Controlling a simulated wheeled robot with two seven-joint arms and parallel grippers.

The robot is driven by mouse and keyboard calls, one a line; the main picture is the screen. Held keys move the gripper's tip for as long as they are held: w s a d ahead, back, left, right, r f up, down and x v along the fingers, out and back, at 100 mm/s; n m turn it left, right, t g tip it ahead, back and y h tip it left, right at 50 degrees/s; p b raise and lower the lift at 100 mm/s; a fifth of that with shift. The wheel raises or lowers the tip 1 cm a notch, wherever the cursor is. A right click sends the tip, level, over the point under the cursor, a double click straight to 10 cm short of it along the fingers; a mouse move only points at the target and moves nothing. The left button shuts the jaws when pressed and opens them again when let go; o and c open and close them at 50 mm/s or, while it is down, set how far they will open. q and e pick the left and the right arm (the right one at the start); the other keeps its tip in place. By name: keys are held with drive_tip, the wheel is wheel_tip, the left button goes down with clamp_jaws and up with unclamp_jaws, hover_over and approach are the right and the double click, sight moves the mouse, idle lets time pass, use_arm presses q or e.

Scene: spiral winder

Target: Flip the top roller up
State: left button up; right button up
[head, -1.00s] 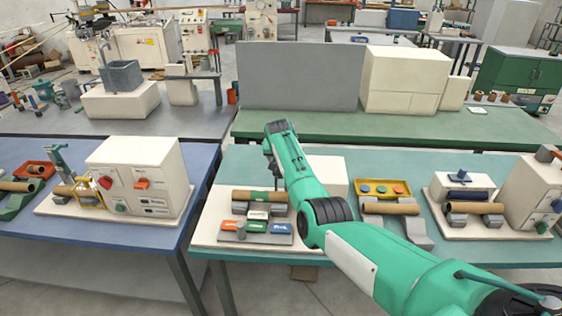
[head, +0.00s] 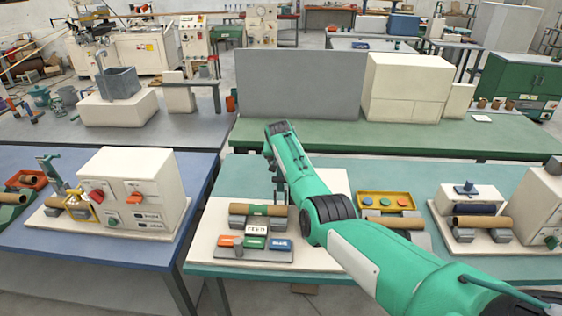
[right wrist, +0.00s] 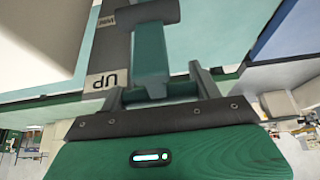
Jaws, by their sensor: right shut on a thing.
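In the head view my right arm reaches over the middle bench to a small winder with a brown roller (head: 236,210) that has a green band. My right gripper (head: 278,192) points down just behind and right of this roller. In the right wrist view my gripper (right wrist: 156,88) is shut on a green lever (right wrist: 150,55). The lever joins a grey-green block above it, and a white label reading "UP" (right wrist: 103,80) lies beside it, seen upside down. The arm hides part of the winder. My left gripper is not in view.
Orange, green and blue buttons (head: 255,243) sit in front of the roller. A yellow tray (head: 385,201) with round pieces stands right of my arm. A white control box (head: 134,190) is on the blue bench at left.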

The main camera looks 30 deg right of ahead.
drive_tip(key=shift+f, duration=0.2)
drive_tip(key=o, duration=1.2)
drive_tip(key=shift+o, duration=0.9)
drive_tip(key=shift+w+d+f, duration=0.1)
drive_tip(key=shift+w, duration=0.05)
drive_tip(key=shift+v, duration=1.2)
drive_tip(key=b+v, duration=0.2)
drive_tip(key=v, duration=0.9)
drive_tip(key=shift+r+b, duration=0.2)
drive_tip(key=shift+b, duration=0.15)
